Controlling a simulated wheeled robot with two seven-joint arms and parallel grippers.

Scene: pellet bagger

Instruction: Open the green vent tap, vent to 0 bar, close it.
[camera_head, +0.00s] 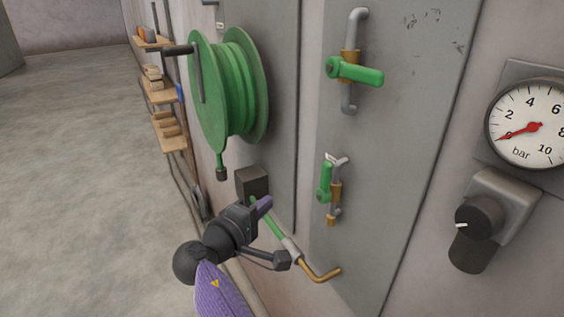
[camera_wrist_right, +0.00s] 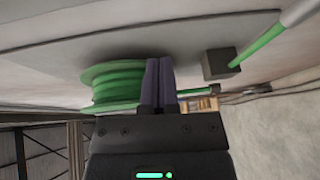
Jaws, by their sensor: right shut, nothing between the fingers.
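Two green-handled taps are on the grey wall panel in the head view. The upper, larger tap (camera_head: 357,71) has its handle lying across its pipe, pointing right. The lower, smaller tap (camera_head: 325,182) has its handle upright, alongside its short pipe. I cannot tell from the picture which is the vent tap. The round gauge (camera_head: 533,127) marked bar has its red needle at the low end, at about 0. My right gripper (camera_head: 264,204) is shut and empty, left of and below the lower tap, apart from it. Its closed purple fingers also show in the right wrist view (camera_wrist_right: 160,82). My left gripper is not in view.
A green hose reel (camera_head: 226,88) is on the wall at left; it also shows in the wrist view (camera_wrist_right: 117,82). A brass-tipped wand (camera_head: 317,274) and a dark block (camera_head: 252,184) are close to my right gripper. A black knob (camera_head: 478,217) sits below the gauge. Floor at left is clear.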

